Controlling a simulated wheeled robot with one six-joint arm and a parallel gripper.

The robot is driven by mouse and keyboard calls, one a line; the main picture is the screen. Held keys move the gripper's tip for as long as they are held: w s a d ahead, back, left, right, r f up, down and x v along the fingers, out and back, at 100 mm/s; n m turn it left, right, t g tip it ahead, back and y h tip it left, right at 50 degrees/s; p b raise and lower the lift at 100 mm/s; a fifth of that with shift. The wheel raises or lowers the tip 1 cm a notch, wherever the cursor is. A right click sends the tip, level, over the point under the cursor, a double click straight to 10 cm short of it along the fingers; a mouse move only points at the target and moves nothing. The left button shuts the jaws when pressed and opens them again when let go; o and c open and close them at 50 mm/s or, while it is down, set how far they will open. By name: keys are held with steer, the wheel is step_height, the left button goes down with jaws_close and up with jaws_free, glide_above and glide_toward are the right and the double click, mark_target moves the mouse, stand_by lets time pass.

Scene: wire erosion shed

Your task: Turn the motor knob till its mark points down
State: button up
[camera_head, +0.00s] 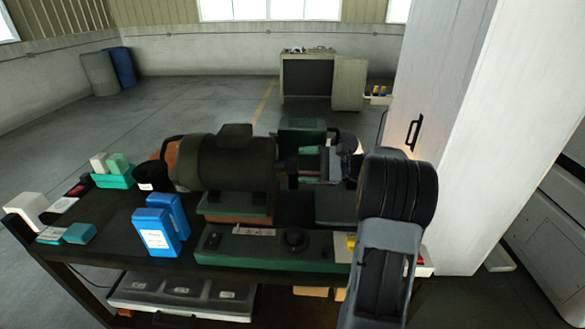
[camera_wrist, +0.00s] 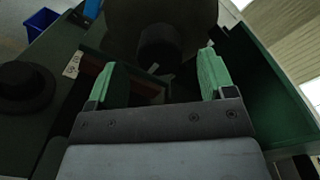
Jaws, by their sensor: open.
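The motor (camera_head: 225,163) is a large dark green cylinder on a block on the cart. Its dark round end fills the top of the wrist view (camera_wrist: 190,15). A small dark round knob or hub (camera_wrist: 158,47) stands out from that end, in line with the gap between my fingers. In the head view my gripper (camera_head: 312,162) is just right of the motor, partly hidden by my arm.
A black round dial (camera_head: 295,239) sits on a low green panel (camera_head: 255,252) in front; the dial also shows at left in the wrist view (camera_wrist: 25,87). Blue boxes (camera_head: 155,232) stand left of the panel. A white cabinet (camera_head: 445,130) rises close on the right.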

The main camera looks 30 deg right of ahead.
steer(key=b+v, duration=0.1)
steer(key=v, duration=0.8)
stand_by(0.3)
